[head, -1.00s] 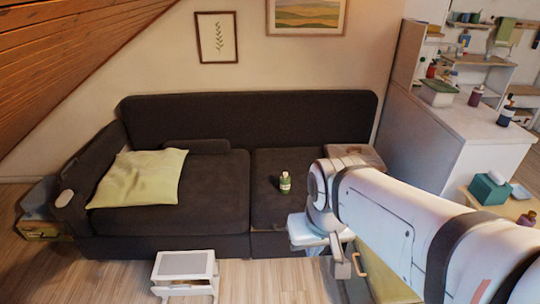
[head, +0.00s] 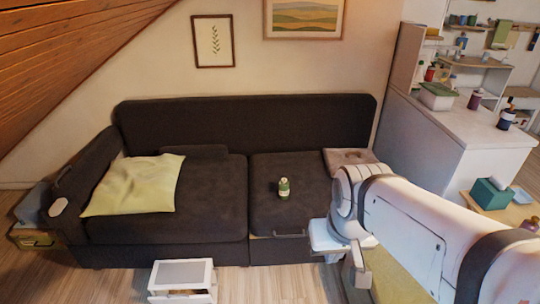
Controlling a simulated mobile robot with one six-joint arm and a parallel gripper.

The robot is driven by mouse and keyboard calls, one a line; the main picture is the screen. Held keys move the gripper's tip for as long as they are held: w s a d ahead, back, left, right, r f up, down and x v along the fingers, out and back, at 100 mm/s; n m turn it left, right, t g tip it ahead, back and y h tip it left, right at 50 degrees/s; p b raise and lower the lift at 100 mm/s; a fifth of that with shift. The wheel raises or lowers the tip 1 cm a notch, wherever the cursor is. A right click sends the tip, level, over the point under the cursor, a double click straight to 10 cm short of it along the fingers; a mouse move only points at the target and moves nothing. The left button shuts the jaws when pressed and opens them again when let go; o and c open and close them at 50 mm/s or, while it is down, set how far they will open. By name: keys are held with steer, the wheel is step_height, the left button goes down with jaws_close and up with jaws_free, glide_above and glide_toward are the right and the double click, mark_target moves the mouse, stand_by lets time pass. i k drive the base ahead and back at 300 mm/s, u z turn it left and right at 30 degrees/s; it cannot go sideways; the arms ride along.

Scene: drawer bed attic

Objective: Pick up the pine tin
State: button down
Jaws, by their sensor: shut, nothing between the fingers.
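A small green container (head: 284,188) with a pale label and a light top stands upright on the right seat of the dark sofa. It is the likeliest pine tin, but its label is too small to read. My gripper (head: 359,278) hangs at the lower right, in front of the sofa's right end. It is shut and empty, pointing down, clear of the green container and to its right. My arm hides part of the sofa's right front.
The dark sofa (head: 215,225) bears a yellow-green pillow (head: 135,185) and a folded pinkish cloth (head: 352,157). A white stool (head: 183,275) stands before it. At right are a white counter (head: 465,122) and a teal box (head: 491,193) on a table. The seat around the green container is clear.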

mark_target(284, 189)
steer(key=i, duration=0.95)
